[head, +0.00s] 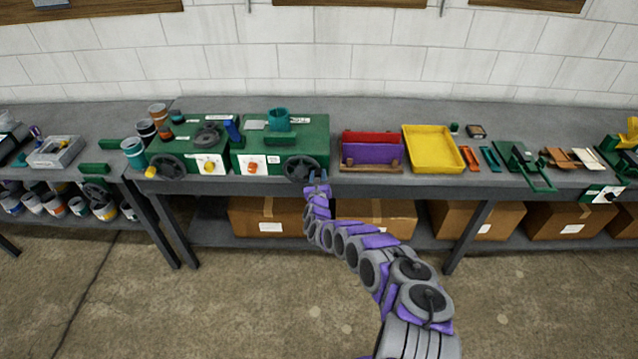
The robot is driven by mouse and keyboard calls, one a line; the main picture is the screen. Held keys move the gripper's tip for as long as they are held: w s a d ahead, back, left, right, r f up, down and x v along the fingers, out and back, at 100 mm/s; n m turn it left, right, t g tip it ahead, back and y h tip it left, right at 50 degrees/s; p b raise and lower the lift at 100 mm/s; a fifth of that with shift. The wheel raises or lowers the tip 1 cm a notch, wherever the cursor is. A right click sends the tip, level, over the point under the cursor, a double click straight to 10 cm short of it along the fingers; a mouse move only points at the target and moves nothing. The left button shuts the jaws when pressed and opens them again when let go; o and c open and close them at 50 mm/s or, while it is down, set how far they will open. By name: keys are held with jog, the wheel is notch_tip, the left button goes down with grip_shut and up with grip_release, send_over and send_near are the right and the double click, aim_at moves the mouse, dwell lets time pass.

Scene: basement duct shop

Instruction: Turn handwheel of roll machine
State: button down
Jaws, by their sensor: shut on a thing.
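Two green machines stand side by side on the long grey bench, and the picture does not clearly show which is the roll machine. The right green machine (313,133) has a dark handwheel (294,170) at its front right and a white panel with an orange knob (252,168). My gripper (317,178) is shut on the right side of this handwheel's rim; its fingers are small here and partly hide the rim. The left green machine (187,133) has its own front handwheel (167,168), a yellow knob (209,167) and a flat dark wheel on top (207,135).
Right of the machine are a purple and red block (371,155) and a yellow tray (432,148). Several cardboard boxes (268,216) sit on the shelf below. Cups (134,153) stand at left. The concrete floor in front is clear.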

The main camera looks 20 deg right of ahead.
jog(key=shift+s+f+m+b, duration=0.1)
jog(key=shift+f+m+b, duration=0.3)
jog(key=shift+f+b, duration=0.1)
jog(key=c, duration=1.1)
grip_release()
jog(key=shift+c, duration=0.2)
jog(key=shift+o, duration=0.6)
jog(key=shift+d, duration=0.1)
jog(key=shift+r, duration=0.1)
jog(key=p+v, duration=0.5)
jog(key=v, duration=1.2)
